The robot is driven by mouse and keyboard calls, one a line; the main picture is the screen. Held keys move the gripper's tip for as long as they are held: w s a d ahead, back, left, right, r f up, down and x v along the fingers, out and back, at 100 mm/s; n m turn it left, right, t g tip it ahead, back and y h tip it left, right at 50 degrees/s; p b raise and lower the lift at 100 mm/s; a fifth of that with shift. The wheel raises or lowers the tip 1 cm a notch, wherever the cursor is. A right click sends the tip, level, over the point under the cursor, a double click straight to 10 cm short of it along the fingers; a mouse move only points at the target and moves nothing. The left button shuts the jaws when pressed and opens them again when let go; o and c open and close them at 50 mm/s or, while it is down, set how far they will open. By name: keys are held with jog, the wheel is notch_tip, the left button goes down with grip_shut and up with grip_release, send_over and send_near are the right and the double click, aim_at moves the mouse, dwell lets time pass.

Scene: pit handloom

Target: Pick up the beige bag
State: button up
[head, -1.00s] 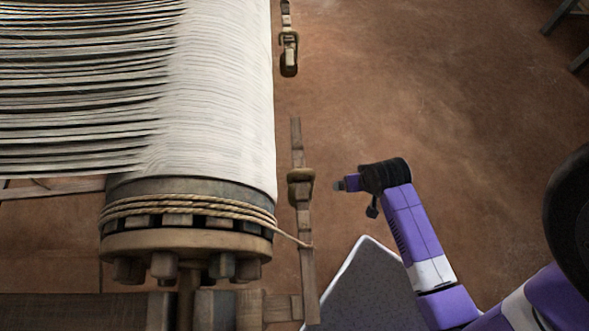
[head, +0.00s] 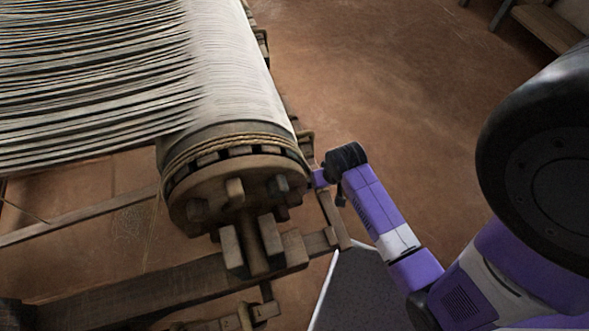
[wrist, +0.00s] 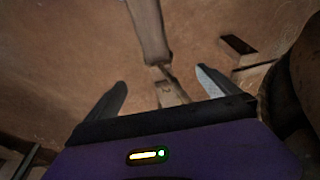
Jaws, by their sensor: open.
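I see no beige bag in either current view. My gripper (wrist: 160,92) is open in the wrist view, with its two dark fingers spread apart and nothing held between them. A wooden bar with a joint (wrist: 166,82) shows beyond and between the fingers; I cannot tell how far off it is. In the head view my gripper end (head: 318,178) is small and partly hidden, close beside the right end of the loom's roller.
The loom's roller (head: 233,185), with rope around its end, carries pale warp threads (head: 100,75) at the left. A wooden beam (head: 130,287) crosses below. Bare brown floor (head: 400,80) lies right of the loom. A wooden bench (head: 552,24) stands at the top right.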

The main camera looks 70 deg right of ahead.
aim_at(304, 133)
jog(key=w+d, duration=0.3)
jog(key=d, duration=0.1)
jog(key=w+d, duration=0.4)
jog(key=w+d+p, duration=0.1)
jog(key=w+d, duration=0.2)
jog(key=d, duration=0.1)
jog(key=shift+w+d, duration=0.15)
jog(key=shift+w, duration=0.1)
jog(key=w+d, duration=0.2)
jog(key=shift+w+d, duration=0.2)
jog(key=shift+d, duration=0.2)
jog(key=shift+b+x, duration=0.3)
jog(key=shift+x, duration=0.8)
jog(key=shift+f, duration=0.4)
jog(key=c, duration=1.6)
jog(key=shift+d+r, duration=0.1)
jog(key=shift+c, duration=0.9)
